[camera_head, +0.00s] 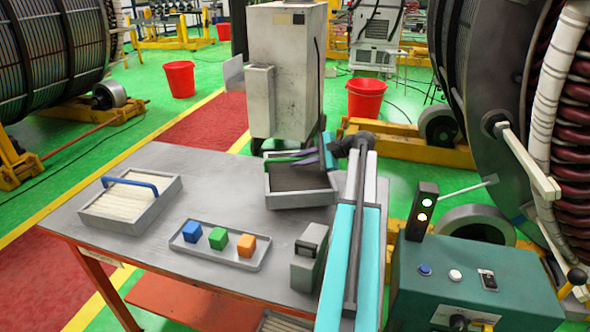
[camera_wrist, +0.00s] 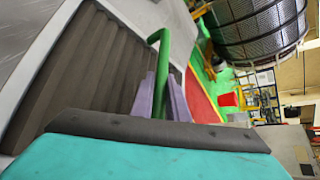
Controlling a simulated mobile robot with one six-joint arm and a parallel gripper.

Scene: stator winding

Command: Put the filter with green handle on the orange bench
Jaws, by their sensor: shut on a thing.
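The filter with green handle (camera_head: 305,200) is a grey tray-like frame with dark pleats, at the back right of the orange bench (camera_head: 215,185). The bench has a grey top and orange legs. The filter's near edge overlaps the bench top in the head view; I cannot tell whether it rests there or hangs just above. My gripper (camera_head: 310,157) is shut on the green handle (camera_head: 285,159). The wrist view shows the purple fingers (camera_wrist: 164,88) on the handle (camera_wrist: 163,60), with the dark pleats (camera_wrist: 85,75) to the left. My arm covers the bench's right side.
A filter with blue handle (camera_head: 130,205) lies on the bench's left. A tray (camera_head: 205,255) with blue, green and orange cubes and a grey box (camera_head: 309,258) stand at the front. A grey cabinet (camera_head: 287,75) stands behind. The bench's middle is clear.

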